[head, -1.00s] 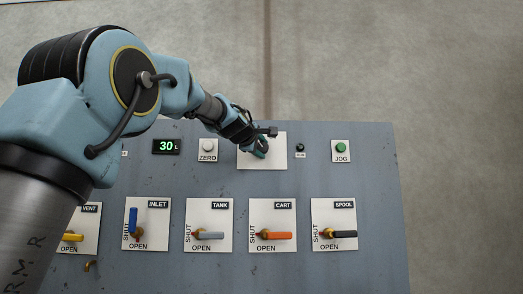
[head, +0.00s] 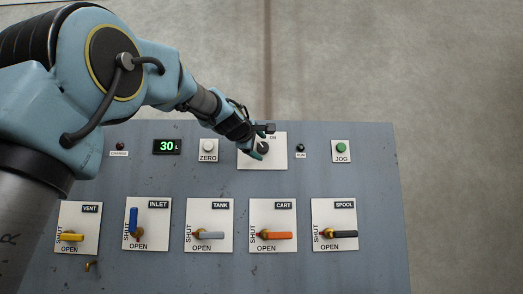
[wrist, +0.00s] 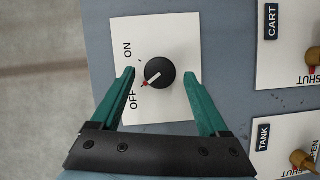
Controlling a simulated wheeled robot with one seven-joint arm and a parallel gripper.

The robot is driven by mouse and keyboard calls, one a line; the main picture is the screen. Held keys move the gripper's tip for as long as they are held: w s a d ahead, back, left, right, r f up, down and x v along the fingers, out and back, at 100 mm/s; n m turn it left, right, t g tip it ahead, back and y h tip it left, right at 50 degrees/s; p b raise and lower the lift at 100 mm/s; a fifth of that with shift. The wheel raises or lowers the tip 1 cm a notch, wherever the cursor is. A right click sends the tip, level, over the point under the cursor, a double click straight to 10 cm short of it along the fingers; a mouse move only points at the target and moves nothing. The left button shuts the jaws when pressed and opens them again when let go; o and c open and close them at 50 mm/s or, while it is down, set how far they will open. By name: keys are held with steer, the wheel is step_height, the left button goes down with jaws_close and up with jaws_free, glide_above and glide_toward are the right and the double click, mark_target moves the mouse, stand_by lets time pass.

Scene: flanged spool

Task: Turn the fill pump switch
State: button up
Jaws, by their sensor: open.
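The fill pump switch is a round black knob (wrist: 160,73) with a white pointer line and a red tip, on a white plate (wrist: 180,30) marked ON and OFF. In the wrist view its pointer is turned toward OFF. My gripper (wrist: 162,75) has its two green fingers apart, one on each side of the knob, with gaps between them and it. In the head view my gripper (head: 257,149) is at the plate, and part of the knob (head: 263,147) shows beside the fingers.
The ZERO button (head: 208,146) and a display reading 30 L (head: 167,146) are left of the plate. A small dark lamp (head: 300,147) and the green JOG button (head: 341,147) are right. Below are VENT, INLET (head: 133,221), TANK (head: 210,235), CART (head: 276,235) and SPOOL (head: 345,234) valve handles.

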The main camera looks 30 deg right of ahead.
steer(key=v, duration=0.8)
steer(key=shift+s+a+b, duration=0.15)
steer(key=shift+a+b, duration=0.1)
steer(key=shift+b, duration=0.1)
